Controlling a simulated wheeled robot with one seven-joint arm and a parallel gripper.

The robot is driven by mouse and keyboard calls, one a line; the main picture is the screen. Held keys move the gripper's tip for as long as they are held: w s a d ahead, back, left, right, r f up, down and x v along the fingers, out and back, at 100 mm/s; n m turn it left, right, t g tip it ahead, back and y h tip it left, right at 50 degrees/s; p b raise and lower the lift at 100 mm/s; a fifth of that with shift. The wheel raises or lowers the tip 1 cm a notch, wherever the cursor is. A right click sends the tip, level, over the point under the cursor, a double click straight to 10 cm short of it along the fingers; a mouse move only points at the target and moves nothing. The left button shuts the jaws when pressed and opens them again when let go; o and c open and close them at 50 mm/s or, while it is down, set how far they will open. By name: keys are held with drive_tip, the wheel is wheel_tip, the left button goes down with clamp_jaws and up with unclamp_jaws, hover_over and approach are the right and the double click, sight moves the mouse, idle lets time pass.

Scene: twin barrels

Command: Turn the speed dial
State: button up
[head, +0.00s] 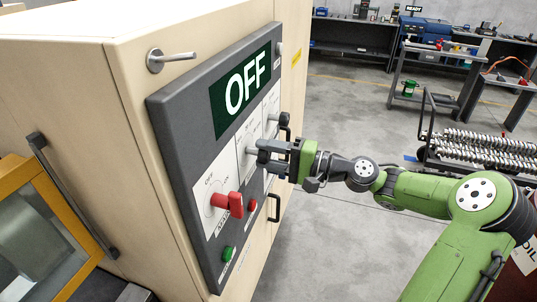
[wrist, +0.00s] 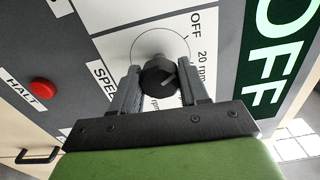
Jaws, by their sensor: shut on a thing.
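The speed dial (wrist: 160,77) is a dark round knob with a pale pointer line, on a white plate marked SPEED, OFF and 20 rpm in the wrist view. My gripper (wrist: 159,84) has one finger on each side of the knob and is shut on it. In the head view my gripper (head: 264,155) reaches from the right to the middle of the grey control panel (head: 172,125), and its fingers mostly hide the dial. The panel's display (head: 243,92) reads OFF.
On the panel are a red rotary handle (head: 228,204) at lower left, a red HALT button (wrist: 42,90) and a green button (head: 228,253). A metal lever (head: 172,57) sticks out above the panel. Black door handles (head: 274,206) lie near the arm. Open floor (head: 335,120) lies to the right.

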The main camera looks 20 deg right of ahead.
drive_tip(key=o, duration=1)
drive_tip(key=shift+o, duration=0.2)
drive_tip(key=v, duration=1.5)
drive_tip(key=shift+s+d, duration=0.25)
drive_tip(key=shift+d, duration=0.05)
